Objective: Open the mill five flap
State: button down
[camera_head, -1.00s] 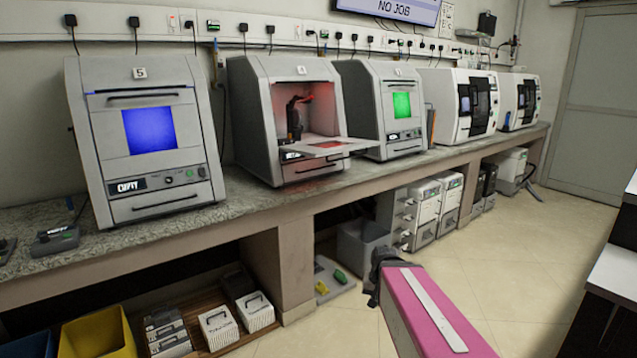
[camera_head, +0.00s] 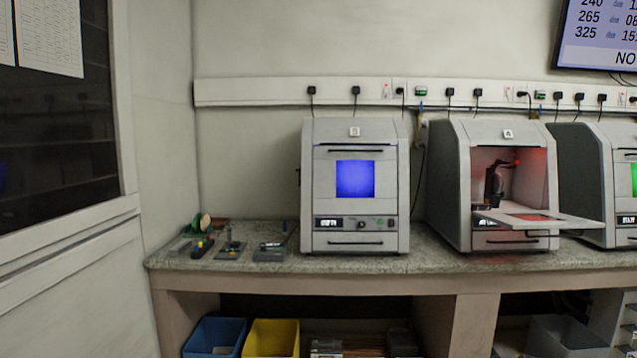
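The mill labelled 5 (camera_head: 354,225) is a grey box standing on the counter near the middle of the view. Its front flap (camera_head: 322,175) is shut, with a blue-lit square window (camera_head: 355,179) and a dark horizontal handle (camera_head: 355,150) along the top. Below the flap are a small display, knobs and a drawer with its own handle. My gripper is not in the view, so its state and distance from the flap do not show.
Mill 4 (camera_head: 447,190) stands to the right with its flap (camera_head: 545,219) folded down, sticking out over the counter edge. Small tools (camera_head: 229,250) lie left of mill 5 on the counter (camera_head: 280,272). A blue bin (camera_head: 213,335) and yellow bin (camera_head: 271,335) sit below.

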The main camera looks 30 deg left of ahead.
aim_at(368, 177)
jog(key=u, duration=1.15)
